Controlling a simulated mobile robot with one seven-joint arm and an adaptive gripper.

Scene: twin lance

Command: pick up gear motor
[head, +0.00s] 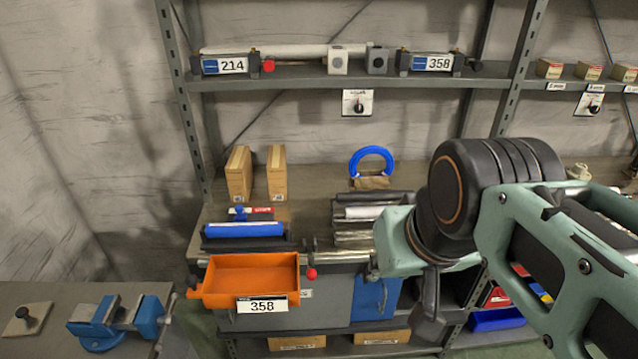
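I cannot pick out the gear motor with certainty in the head view; my arm hides part of the shelf. My gripper (428,325) hangs downward at the lower middle right, in front of the lower shelving. It shows edge-on as a dark finger, so its opening does not show. Nothing is visibly held in it. An orange tray (215,299) marked 358 sits at the shelf front, to the left of my gripper; its visible inside looks empty.
The upper shelf (290,79) bears units marked 214 (226,65) and 358 (432,62) and a pale bar. A blue vise (115,322) stands on the left bench.

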